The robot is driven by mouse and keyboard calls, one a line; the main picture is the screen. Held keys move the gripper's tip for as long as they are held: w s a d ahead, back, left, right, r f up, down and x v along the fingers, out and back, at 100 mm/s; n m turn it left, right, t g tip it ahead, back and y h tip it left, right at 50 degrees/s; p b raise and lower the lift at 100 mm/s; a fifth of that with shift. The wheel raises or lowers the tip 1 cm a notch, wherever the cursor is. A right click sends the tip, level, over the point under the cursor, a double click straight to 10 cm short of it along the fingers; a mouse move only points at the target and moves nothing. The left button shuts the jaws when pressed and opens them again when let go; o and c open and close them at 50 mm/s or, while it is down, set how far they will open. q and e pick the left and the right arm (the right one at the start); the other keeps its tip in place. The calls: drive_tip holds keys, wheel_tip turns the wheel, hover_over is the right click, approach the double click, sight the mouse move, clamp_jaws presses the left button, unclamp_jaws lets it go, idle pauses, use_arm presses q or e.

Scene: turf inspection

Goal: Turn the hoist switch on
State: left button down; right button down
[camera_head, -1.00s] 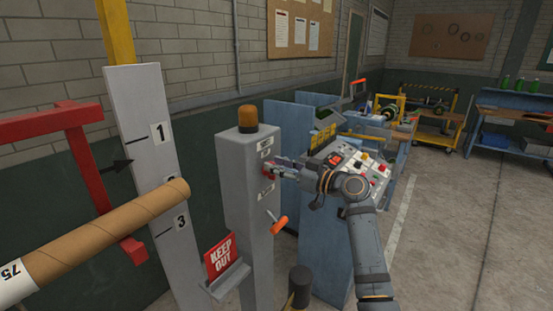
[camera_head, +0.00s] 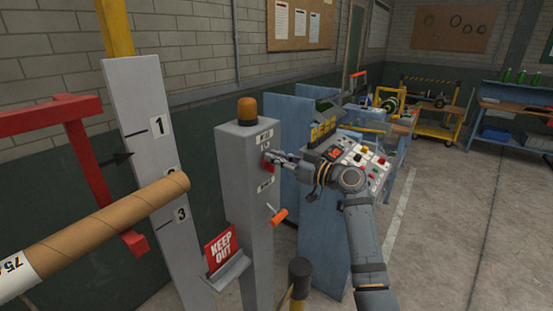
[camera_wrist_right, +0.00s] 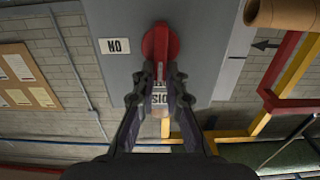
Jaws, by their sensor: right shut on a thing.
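The hoist switch (camera_head: 264,160) is a red rotary knob on the front of a tall grey post (camera_head: 238,205). My right gripper (camera_head: 272,157) reaches it from the right, and its fingers are shut on the red handle. In the right wrist view, the switch (camera_wrist_right: 154,40) is a round red disc with a bar running down between the fingertips (camera_wrist_right: 160,72). A white label (camera_wrist_right: 115,45) sits beside the disc, its letters upside down. Another label behind the fingers is partly covered. My left gripper is not in view.
An orange-handled lever (camera_head: 278,215) sticks out below the switch. An amber beacon (camera_head: 247,110) tops the post and a red KEEP OUT sign (camera_head: 220,250) stands low in front. A cardboard tube (camera_head: 100,235) crosses the left. A console (camera_head: 350,165) stands right behind my arm.

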drive_tip(key=shift+f, duration=0.1)
drive_tip(key=shift+w+d+f+m+p, duration=0.3)
drive_tip(key=shift+f+m, duration=0.1)
drive_tip(key=shift+m, duration=2.55)
drive_tip(key=shift+w+d+f+m+p, duration=0.25)
drive_tip(key=shift+w+f+m, duration=0.1)
drive_tip(key=shift+m, duration=2.55)
drive_tip(key=shift+w+d+f+m+p, duration=0.2)
drive_tip(key=shift+w+f+m+p, duration=0.15)
drive_tip(key=shift+m, duration=2.6)
drive_tip(key=shift+f, duration=0.1)
drive_tip(key=c, duration=1.4)
unclamp_jaws()
